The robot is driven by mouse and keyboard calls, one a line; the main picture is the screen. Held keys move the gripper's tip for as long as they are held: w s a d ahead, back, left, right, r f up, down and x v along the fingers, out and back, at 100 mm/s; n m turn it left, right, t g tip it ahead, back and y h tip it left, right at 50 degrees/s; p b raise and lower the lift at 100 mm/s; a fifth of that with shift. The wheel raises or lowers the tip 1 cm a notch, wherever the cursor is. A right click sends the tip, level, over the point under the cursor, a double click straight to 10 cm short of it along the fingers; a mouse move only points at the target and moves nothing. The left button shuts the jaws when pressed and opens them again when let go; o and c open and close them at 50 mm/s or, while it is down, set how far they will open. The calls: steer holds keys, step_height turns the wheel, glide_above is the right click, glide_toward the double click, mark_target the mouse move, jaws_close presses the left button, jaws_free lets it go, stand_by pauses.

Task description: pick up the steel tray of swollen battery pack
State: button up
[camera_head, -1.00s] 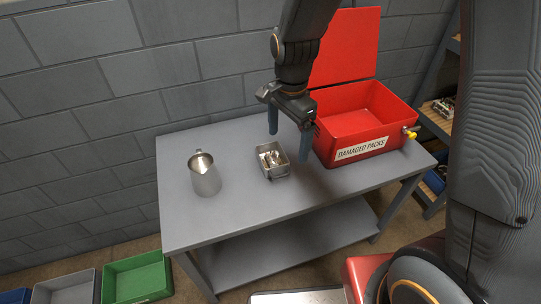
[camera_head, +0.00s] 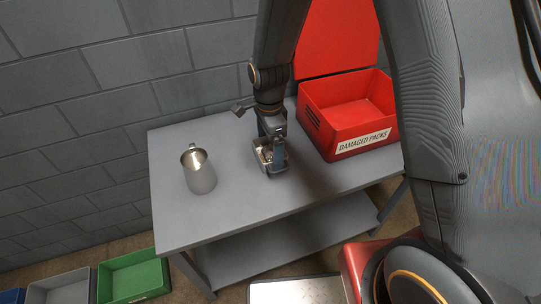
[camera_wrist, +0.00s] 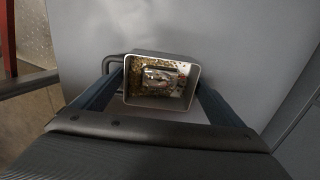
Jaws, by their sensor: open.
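The steel tray (camera_head: 271,169) is a small grey open box on the table, and its contents look silvery among brownish bits. In the wrist view the tray (camera_wrist: 128,88) sits between the two fingers, with a handle loop at its left side. My gripper (camera_head: 269,155) is right over the tray and pointing down. In the wrist view my gripper (camera_wrist: 160,100) is open, with one finger on each side of the tray. I cannot tell whether the fingers touch its walls. In the head view my gripper hides part of the tray.
An open red bin (camera_head: 347,140) labelled DAMAGED PACKS stands on the table right of the tray. A metal jug (camera_head: 199,173) stands to the left. The grey table (camera_head: 230,205) is clear in front. A green bin (camera_head: 134,277) is on the floor.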

steer(key=shift+f, duration=0.25)
steer(key=c, duration=0.9)
steer(key=shift+r, duration=0.1)
steer(key=shift+c, duration=0.2)
